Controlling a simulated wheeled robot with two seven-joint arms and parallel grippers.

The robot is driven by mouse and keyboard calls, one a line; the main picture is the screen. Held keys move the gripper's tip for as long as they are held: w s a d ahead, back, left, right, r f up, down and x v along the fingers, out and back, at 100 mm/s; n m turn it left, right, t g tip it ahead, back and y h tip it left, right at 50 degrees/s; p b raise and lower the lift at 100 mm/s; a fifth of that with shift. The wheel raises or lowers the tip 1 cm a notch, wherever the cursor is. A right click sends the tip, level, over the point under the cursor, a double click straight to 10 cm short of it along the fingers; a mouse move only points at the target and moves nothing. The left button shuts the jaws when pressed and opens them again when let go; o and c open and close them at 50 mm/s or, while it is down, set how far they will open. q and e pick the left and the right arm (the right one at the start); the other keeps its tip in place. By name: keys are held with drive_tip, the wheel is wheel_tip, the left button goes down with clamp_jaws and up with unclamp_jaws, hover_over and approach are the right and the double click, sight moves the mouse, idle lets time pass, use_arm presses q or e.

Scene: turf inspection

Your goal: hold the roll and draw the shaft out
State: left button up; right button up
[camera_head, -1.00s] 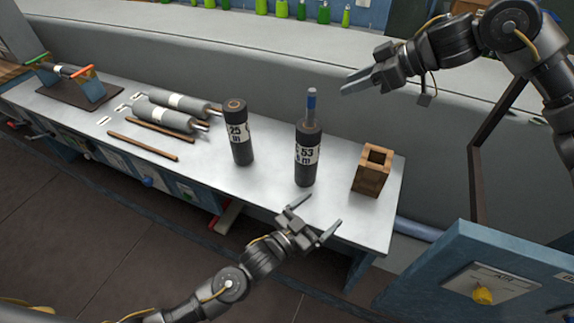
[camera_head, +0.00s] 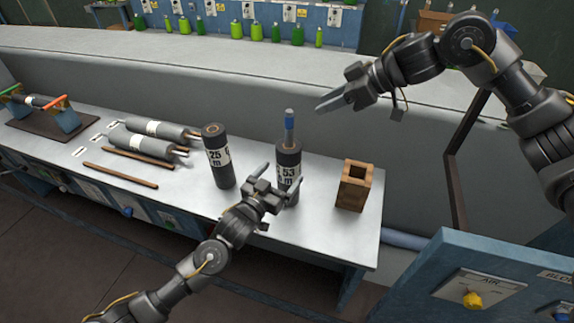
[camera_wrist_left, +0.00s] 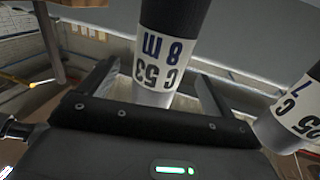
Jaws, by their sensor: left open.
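My left gripper (camera_head: 281,180) is open at the lower part of this roll. In the left wrist view the roll (camera_wrist_left: 168,40) stands between the open fingers (camera_wrist_left: 152,90), and a gap shows beside it, so it is not gripped. My right gripper (camera_head: 322,106) hangs to the right of the shaft, above the bench and clear of it. Its fingers overlap in the picture, so their opening cannot be told.
A hollow wooden block (camera_head: 354,186) stands at right. Grey rolls (camera_head: 152,138) and brown rods (camera_head: 120,175) lie at left. A blue cabinet (camera_head: 490,270) is at lower right.

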use_arm(q)
drive_tip(key=x, duration=0.5)
drive_tip(key=shift+w+d, duration=0.25)
drive_tip(key=shift+w, duration=0.1)
